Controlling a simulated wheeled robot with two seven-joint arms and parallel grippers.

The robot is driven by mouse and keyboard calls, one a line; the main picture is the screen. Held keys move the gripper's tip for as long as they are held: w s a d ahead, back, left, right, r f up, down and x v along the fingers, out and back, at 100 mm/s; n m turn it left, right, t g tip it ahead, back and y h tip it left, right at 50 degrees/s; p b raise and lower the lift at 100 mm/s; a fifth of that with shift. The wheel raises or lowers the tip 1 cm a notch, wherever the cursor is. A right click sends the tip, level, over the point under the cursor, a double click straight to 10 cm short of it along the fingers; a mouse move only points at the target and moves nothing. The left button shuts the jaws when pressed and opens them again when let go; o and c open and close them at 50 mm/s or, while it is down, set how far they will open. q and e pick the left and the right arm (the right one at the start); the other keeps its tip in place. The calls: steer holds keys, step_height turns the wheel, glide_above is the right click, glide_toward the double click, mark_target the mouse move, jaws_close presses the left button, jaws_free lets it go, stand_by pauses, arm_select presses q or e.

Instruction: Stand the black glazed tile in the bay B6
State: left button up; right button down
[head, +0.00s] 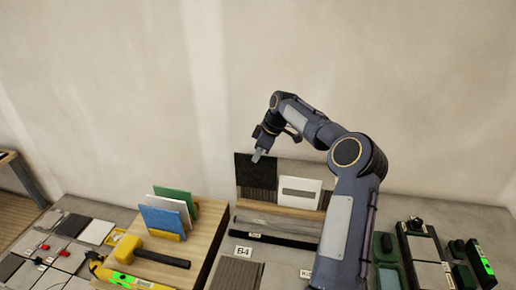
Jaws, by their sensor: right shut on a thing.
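The black tile (244,172) is upright and dark, at the back of the table near the wall. My right gripper (259,155) is shut on its upper edge. The tile is above or in front of a ribbed dark grey panel (258,196); I cannot tell whether its lower edge touches anything. A white tile with a grey band (312,192) stands just to its right in a wooden rack (284,210). One label (243,252) seems to read B4; another, partly behind my arm, is unreadable. I see no B6 label. My left gripper is out of view.
A wooden board (205,228) at left holds a rack with blue (162,217) and green (177,196) plates, and a yellow-and-black mallet (150,254). Dark bars lie before the back rack. Cases and tools stand at right (420,250). Loose tiles lie far left (72,225).

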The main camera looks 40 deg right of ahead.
mark_target(258, 173)
steer(key=shift+s+a+f, duration=0.1)
steer(key=shift+f, duration=0.45)
step_height(258, 173, down, 4)
steer(key=shift+f, duration=0.1)
steer(key=shift+f+b, duration=0.9)
steer(key=shift+f, duration=0.45)
steer(key=shift+w+d, duration=0.2)
steer(key=shift+d, duration=0.15)
steer(key=shift+f, duration=0.1)
stand_by(0.8)
stand_by(0.6)
steer(key=c, duration=1.5)
jaws_free()
